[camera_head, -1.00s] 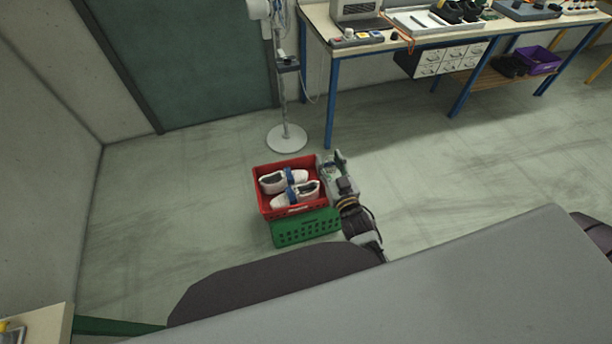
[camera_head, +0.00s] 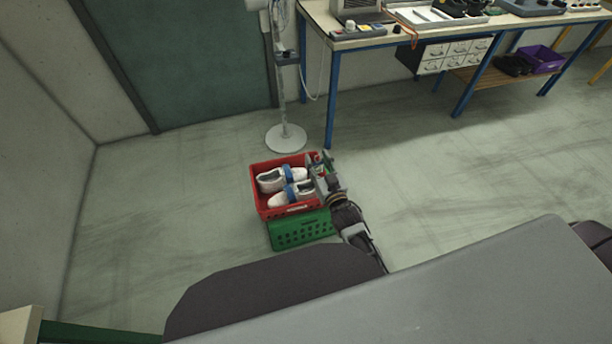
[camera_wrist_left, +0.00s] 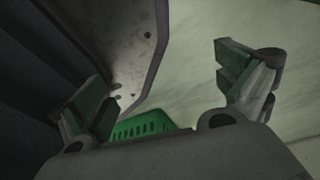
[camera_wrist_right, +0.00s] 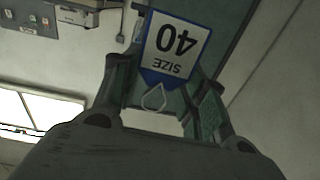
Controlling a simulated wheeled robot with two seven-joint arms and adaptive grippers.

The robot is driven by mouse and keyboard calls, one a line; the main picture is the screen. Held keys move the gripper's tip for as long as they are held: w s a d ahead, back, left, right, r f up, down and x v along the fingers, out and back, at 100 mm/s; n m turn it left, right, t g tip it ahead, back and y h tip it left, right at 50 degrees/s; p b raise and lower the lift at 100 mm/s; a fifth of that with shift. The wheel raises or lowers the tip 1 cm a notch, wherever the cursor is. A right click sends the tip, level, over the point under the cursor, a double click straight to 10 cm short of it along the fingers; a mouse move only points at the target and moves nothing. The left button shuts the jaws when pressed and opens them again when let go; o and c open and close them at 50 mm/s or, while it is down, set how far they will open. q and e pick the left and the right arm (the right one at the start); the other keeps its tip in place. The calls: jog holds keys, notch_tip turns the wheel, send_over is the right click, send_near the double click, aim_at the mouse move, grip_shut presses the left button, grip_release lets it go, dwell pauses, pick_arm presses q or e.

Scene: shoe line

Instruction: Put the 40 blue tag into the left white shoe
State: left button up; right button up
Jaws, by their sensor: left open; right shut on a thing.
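Two white shoes with blue bands lie side by side in a red crate; the upper one (camera_head: 283,178) is further back and the lower one (camera_head: 291,194) nearer. My right gripper (camera_head: 318,167) is at the crate's right edge, beside the shoes. In the right wrist view it is shut on the 40 blue tag (camera_wrist_right: 176,48), a white card with a blue border, a loop and "SIZE 40" upside down. My left gripper (camera_wrist_left: 165,95) is open and empty, with its fingers wide apart. In the head view the left gripper is hidden.
The red crate (camera_head: 263,204) sits on a green crate (camera_head: 302,231) on the floor. A white stand (camera_head: 286,138) stands behind it. A workbench (camera_head: 370,42) with blue legs is at the back right. The floor right of the crates is clear.

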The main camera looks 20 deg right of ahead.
pick_arm(q)
jog(key=w+d+t+h+b, duration=0.15)
jog(key=w+d+b, duration=0.35)
jog(key=w+b, duration=0.6)
jog(key=w+d+r+t+h+b, duration=0.2)
jog(key=r+b, duration=0.6)
jog(key=b, duration=0.8)
jog(key=shift+w+d+r+b, duration=0.2)
jog(key=shift+w+d+b, duration=0.1)
jog(key=shift+w+d, duration=1.15)
pick_arm(e)
jog(key=w+f, duration=0.6)
jog(key=f, duration=0.3)
jog(key=w+d+f+y, duration=0.1)
jog(key=w+f, duration=0.5)
jog(key=f, duration=0.4)
jog(key=w+f+n, duration=0.1)
jog(key=w+f, duration=0.5)
jog(key=f, duration=0.3)
jog(key=shift+d+f+y, duration=0.25)
jog(key=shift+y, duration=0.05)
pick_arm(q)
jog(key=shift+t, duration=0.25)
pick_arm(e)
jog(key=shift+w, duration=0.1)
pick_arm(q)
jog(key=shift+f, duration=0.2)
pick_arm(e)
jog(key=shift+f, duration=0.25)
